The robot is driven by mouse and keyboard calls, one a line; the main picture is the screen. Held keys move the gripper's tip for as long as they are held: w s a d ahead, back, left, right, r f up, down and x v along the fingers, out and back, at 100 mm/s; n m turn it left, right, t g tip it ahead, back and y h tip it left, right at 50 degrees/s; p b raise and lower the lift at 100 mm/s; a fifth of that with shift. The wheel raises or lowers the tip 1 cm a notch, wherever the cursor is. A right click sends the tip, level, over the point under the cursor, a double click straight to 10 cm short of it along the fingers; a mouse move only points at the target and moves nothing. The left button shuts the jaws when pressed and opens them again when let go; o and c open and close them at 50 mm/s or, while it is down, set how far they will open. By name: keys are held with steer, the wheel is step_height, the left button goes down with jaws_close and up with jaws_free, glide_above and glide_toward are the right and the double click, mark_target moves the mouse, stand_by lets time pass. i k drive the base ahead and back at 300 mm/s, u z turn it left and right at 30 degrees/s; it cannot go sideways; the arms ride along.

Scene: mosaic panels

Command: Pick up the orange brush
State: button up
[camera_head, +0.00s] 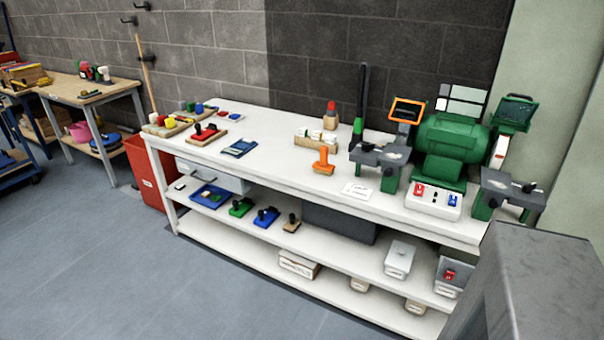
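An orange brush (323,162) stands on the white bench top (262,130), near the middle of its front half. It has a short upright handle and a wider base. It is just in front of a pale wooden block with white pieces (316,139) and left of a white card (357,190). Nothing covers the brush in this view. My gripper is not in view.
A green bench grinder (447,145) with an orange-framed shield stands right of the brush. Red brushes (205,131) and a blue item (239,148) lie further left. A lower shelf (185,200) holds green and blue brushes and bins. Grey floor (110,260) is open in front.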

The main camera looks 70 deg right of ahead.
mark_target(322, 167)
steer(key=z, duration=0.65)
steer(key=k, duration=0.1)
steer(key=u, duration=1.75)
steer(key=k, duration=1.55)
steer(key=z, duration=0.85)
